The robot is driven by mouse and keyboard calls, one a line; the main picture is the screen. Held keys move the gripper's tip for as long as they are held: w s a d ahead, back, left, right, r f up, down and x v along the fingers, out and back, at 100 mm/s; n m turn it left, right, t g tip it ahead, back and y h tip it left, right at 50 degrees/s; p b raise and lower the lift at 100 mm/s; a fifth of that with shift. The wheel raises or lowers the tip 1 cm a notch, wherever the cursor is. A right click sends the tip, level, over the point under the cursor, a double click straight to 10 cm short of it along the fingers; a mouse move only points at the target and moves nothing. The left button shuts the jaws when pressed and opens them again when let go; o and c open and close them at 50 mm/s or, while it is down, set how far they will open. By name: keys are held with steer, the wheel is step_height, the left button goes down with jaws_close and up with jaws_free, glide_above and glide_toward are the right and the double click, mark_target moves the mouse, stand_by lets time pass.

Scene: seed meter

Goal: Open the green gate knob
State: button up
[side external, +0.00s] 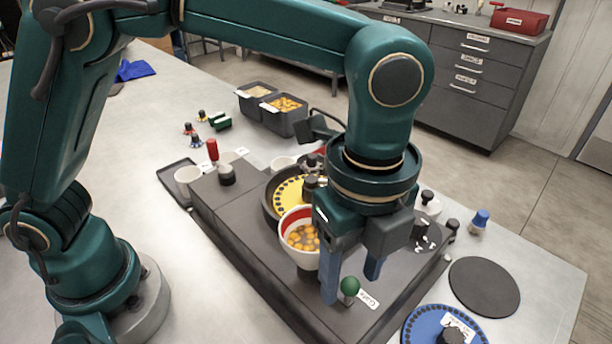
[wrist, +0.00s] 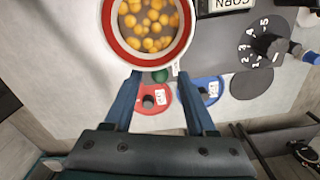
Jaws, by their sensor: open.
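The green gate knob (side external: 350,286) is a small round ball on a short stem, standing on the dark meter base beside a white label (side external: 369,300). In the wrist view the green knob (wrist: 160,76) shows just below the hopper rim, between my finger tips. My gripper (side external: 351,289) is open and points down, with one blue finger on each side of the knob in the picture. In the wrist view my gripper (wrist: 158,78) holds nothing. I cannot tell whether a finger touches the knob. The fingers hide nothing of it in the side view.
A white hopper with a red inner band (side external: 300,238) and orange seeds stands close beside my gripper. A yellow seed plate (side external: 289,199) lies behind it. A blue plate (side external: 420,327) and a dark disc (side external: 484,287) lie at right. Seed bins (side external: 284,117) stand at the back.

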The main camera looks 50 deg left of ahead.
jaws_close()
stand_by(1.4)
